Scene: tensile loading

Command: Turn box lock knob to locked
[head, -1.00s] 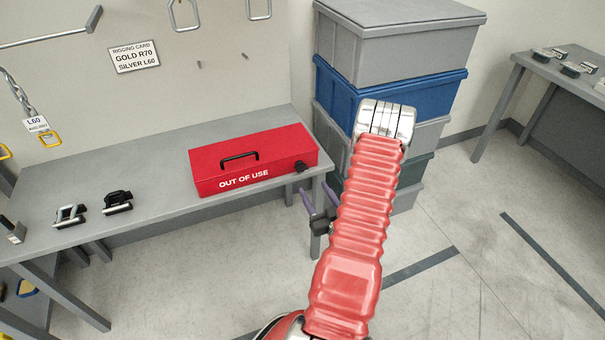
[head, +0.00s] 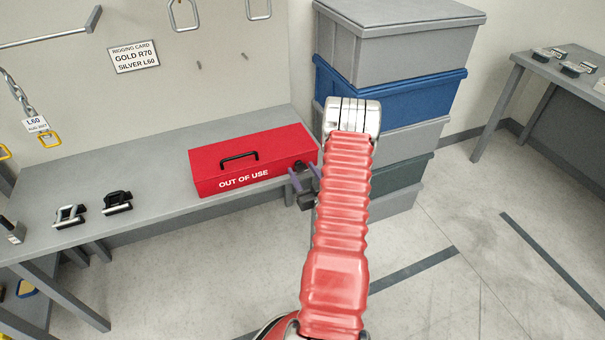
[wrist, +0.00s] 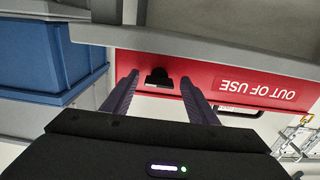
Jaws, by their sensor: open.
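The red box (head: 250,160), lettered OUT OF USE, sits shut on the grey bench; it shows upside down in the wrist view (wrist: 225,68). In the head view the knob is partly covered by my gripper (head: 303,176). My gripper's purple fingers are open and empty. In the wrist view the knob appears in the gap between the fingertips (wrist: 158,82), with space on both sides. I cannot tell whether the tips reach around it. The knob's lock marking is not readable.
Stacked grey and blue crates (head: 385,95) stand just right of the bench (head: 150,190), close to my arm. Two shackle-like fittings (head: 117,202) lie on the bench left of the box. The floor in front is clear.

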